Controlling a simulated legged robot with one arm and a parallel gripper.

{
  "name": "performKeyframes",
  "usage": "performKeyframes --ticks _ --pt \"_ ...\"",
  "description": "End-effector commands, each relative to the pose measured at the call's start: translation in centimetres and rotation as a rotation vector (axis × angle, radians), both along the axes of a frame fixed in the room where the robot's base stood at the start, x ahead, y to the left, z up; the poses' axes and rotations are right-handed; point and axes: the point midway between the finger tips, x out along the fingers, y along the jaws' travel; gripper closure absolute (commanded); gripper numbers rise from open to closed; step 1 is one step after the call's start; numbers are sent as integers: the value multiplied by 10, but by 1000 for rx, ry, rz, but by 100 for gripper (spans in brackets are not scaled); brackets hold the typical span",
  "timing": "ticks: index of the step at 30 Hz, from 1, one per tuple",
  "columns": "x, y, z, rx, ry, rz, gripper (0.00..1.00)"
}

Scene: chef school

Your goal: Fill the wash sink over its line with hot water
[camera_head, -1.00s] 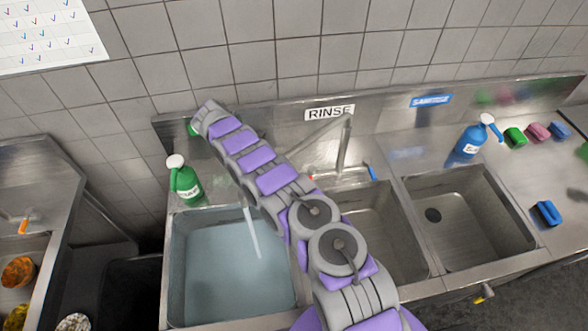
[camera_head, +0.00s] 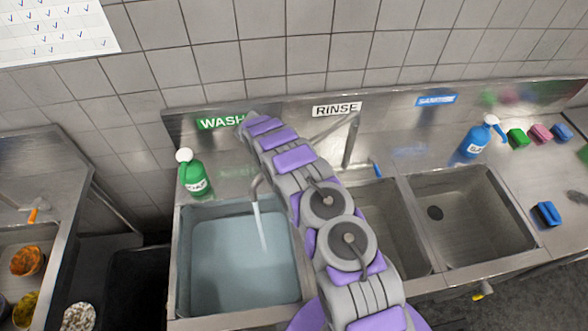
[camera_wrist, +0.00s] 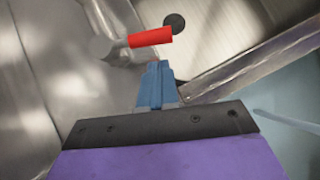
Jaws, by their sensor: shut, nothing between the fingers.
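The wash sink (camera_head: 182,275), below the green WASH label (camera_head: 215,123), holds bluish water (camera_head: 235,262). A stream (camera_head: 262,224) runs into it from its tap spout (camera_head: 256,186). My arm crosses the head view and hides the sink's right side and my gripper. In the wrist view my gripper (camera_wrist: 155,72) has its blue fingers together and empty. A red tap handle (camera_wrist: 150,37) is just beyond the fingertips; I cannot tell whether they touch. I cannot make out a fill line.
The rinse sink (camera_head: 412,235) and sanitise sink (camera_head: 503,195) are to the right, without visible water. A green soap bottle (camera_head: 195,178) stands behind the wash sink. A blue spray bottle (camera_head: 472,144) and several sponges are at the far right.

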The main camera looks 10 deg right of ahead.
Motion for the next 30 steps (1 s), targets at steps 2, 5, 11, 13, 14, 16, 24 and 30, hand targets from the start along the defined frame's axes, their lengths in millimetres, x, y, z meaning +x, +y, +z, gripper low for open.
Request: performKeyframes --ticks 2,5,11,13,14,16,24,30 --pt "-2 -8 0 2 1 -3 100" --pt "-3 -14 -1 6 1 -3 100" --pt "-3 -13 -1 4 0 -2 100" --pt "-2 -9 -1 1 0 -1 100" --pt "-2 -8 -1 0 0 -1 100" --pt "-2 -7 -1 -1 0 1 100" --pt "-7 -14 0 -1 0 82 100" --pt "-12 -24 -1 3 2 179 100"
